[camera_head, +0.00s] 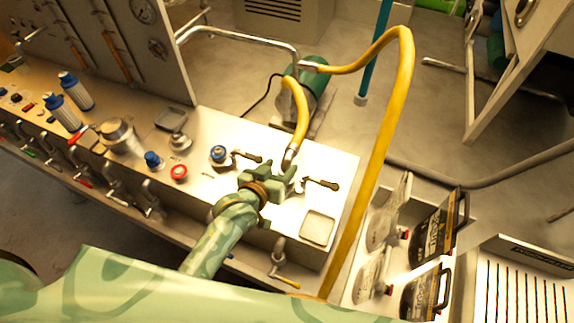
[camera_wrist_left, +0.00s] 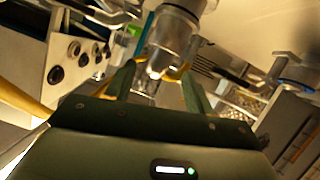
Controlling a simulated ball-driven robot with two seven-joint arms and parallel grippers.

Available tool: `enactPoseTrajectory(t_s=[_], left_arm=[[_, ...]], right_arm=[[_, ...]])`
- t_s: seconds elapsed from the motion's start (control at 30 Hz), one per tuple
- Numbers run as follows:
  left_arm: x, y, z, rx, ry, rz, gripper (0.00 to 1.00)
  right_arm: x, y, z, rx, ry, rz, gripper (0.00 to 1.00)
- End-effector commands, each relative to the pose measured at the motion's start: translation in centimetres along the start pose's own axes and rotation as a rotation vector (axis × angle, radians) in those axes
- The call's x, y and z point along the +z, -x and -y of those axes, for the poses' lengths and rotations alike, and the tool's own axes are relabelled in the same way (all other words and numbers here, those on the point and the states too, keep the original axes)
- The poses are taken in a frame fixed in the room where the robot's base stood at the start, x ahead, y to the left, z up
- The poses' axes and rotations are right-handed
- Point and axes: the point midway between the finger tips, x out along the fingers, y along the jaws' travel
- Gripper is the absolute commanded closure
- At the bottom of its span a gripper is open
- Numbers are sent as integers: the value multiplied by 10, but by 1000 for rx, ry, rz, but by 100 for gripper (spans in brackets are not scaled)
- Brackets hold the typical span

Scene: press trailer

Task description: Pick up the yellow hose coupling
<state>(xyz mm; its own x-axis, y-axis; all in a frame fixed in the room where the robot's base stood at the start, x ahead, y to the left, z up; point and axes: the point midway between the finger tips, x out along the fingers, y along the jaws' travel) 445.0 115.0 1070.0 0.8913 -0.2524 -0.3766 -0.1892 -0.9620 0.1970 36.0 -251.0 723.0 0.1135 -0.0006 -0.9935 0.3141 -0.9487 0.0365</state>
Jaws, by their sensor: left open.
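The yellow hose coupling (camera_head: 289,157) is a silver metal end on a short curved yellow hose (camera_head: 298,108). I cannot tell whether that fitting is the coupling, or whether the fingers touch anything. My right gripper is out of view.
The panel (camera_head: 230,126) has a blue-capped fitting (camera_head: 218,153), a red knob (camera_head: 179,172), levers and a square recess (camera_head: 318,228) near the gripper. A long yellow hose (camera_head: 381,150) hangs along the panel's right side. Black-handled cases (camera_head: 437,235) stand to the right.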

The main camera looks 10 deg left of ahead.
Motion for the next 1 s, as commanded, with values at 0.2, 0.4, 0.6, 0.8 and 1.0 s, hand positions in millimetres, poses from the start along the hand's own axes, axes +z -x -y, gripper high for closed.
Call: enactPoseTrajectory(t_s=[0.2, 0.4, 0.6, 0.8, 1.0], left_arm=[[-9, -24, -2, 1, 0, -2, 47], [-11, -52, -2, 0, -1, 1, 47], [-11, -55, -2, 1, 0, 0, 47], [-11, -55, -2, 0, -1, 0, 83], [-13, -55, -2, 1, 0, -4, 100]], right_arm=[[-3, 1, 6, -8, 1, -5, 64], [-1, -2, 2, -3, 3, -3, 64], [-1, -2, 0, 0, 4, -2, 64], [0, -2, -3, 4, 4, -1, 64], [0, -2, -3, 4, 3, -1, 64]])
